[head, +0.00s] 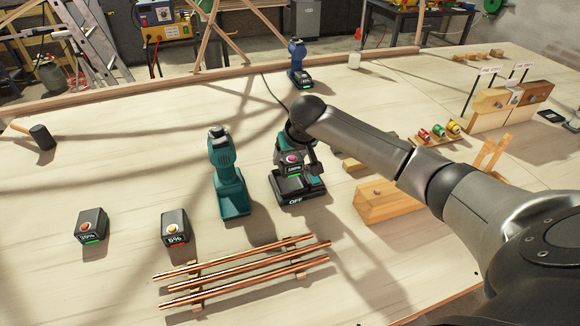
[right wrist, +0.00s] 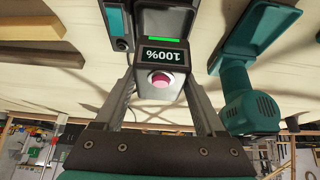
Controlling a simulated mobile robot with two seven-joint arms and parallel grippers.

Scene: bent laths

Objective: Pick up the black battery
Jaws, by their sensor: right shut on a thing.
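The black battery (head: 292,170) has a pink round button, a green bar and a 100% display. It sits at or just above a black and teal charger base (head: 301,194) marked OFF; I cannot tell if they touch. My right gripper (right wrist: 160,85) is shut on this battery, one finger on each side of it. In the right wrist view the battery (right wrist: 163,58) fills the space between the fingers. My left gripper is not in view.
A teal drill body (head: 228,175) stands close left of the charger. Copper rods (head: 240,275) lie in front. A wooden block (head: 388,201) is close right. A blue drill (head: 297,65) stands behind. The table's left middle is clear.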

